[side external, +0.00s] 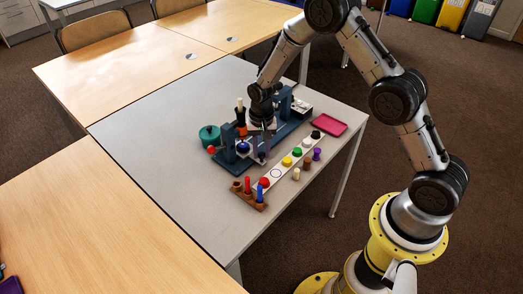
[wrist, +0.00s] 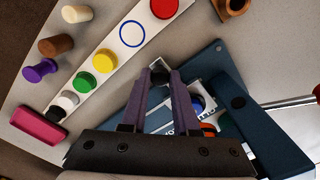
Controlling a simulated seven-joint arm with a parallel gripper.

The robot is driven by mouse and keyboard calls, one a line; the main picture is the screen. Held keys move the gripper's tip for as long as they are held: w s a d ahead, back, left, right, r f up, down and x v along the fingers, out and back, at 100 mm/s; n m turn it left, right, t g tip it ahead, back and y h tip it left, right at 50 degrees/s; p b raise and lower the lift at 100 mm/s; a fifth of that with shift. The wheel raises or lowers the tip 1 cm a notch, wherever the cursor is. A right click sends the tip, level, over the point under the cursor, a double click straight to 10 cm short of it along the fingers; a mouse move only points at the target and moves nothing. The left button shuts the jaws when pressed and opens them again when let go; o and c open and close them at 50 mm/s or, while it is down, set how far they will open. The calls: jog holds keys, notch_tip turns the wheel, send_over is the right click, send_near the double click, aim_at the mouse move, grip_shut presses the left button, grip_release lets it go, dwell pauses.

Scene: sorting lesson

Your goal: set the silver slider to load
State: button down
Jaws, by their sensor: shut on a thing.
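My gripper (wrist: 159,78) is shut on a small dark grey knob (wrist: 159,73), which looks like the handle of the silver slider; the fingers hide most of the slider. In the side view my gripper (side external: 262,152) is low over the front of a dark blue machine (side external: 226,163). The machine also shows in the wrist view (wrist: 268,143), with a pale plate (wrist: 212,88) beside the fingers. Dark lettering on the plate is partly covered and I cannot read it. I cannot tell which mark the slider stands at.
A white strip with red (side external: 264,183), yellow (side external: 287,161) and other coloured discs lies in front of the machine. Several pegs stand beside it, with a brown rack (side external: 243,197). A pink tray (side external: 328,123) lies at right, a green pot (side external: 209,136) at left. The grey tabletop's left is clear.

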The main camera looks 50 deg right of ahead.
jog(key=d, duration=0.8)
jog(key=shift+d+r, duration=0.1)
jog(key=shift+d, duration=0.2)
jog(key=c, duration=0.7)
grip_release()
jog(key=shift+o, duration=0.2)
notch_tip(320, 180, up, 14)
jog(key=shift+a, duration=0.1)
